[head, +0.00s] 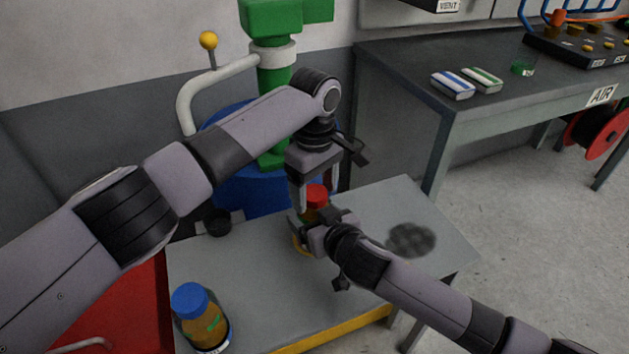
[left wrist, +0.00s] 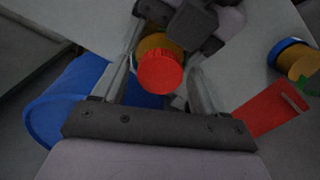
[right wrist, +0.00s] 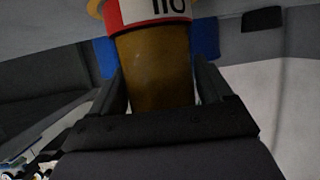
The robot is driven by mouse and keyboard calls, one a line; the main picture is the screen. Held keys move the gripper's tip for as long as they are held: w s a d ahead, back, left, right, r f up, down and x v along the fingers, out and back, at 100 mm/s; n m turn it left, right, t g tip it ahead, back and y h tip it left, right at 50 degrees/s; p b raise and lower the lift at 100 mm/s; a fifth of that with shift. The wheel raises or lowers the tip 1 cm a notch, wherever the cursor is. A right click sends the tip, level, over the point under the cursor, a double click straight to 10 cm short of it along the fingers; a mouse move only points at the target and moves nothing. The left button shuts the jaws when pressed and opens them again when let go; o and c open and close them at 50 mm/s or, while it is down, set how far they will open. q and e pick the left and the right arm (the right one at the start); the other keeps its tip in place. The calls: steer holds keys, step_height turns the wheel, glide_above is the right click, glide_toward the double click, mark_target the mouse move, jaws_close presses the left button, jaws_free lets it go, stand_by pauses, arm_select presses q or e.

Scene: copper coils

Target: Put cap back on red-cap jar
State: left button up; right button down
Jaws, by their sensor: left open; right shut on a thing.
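The red-cap jar (head: 309,214) stands upright at the far side of the small grey table, mostly hidden by my grippers. Its amber body (right wrist: 155,75) and red-and-white label fill the right wrist view. My right gripper (head: 306,230) is shut on the jar's body from the side. The red cap (head: 316,194) sits at the top of the jar; whether it is seated fully cannot be told. It also shows in the left wrist view (left wrist: 160,73). My left gripper (head: 315,200) points down from above, open, its fingers on either side of the cap.
A blue-capped jar (head: 202,322) stands at the table's front left. A dark round patch (head: 411,239) lies on the table (head: 375,205) at right. A small black item (head: 217,222) is at the back left. A blue drum (head: 235,185) with green pipework stands behind.

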arm_select(q)
steer(key=c, duration=1.1)
steer(key=m, duration=1.3)
steer(key=shift+m, duration=0.4)
steer(key=o, duration=1.1)
steer(key=shift+o, duration=0.2)
steer(key=shift+s+d, duration=0.1)
steer(key=shift+d, duration=0.1)
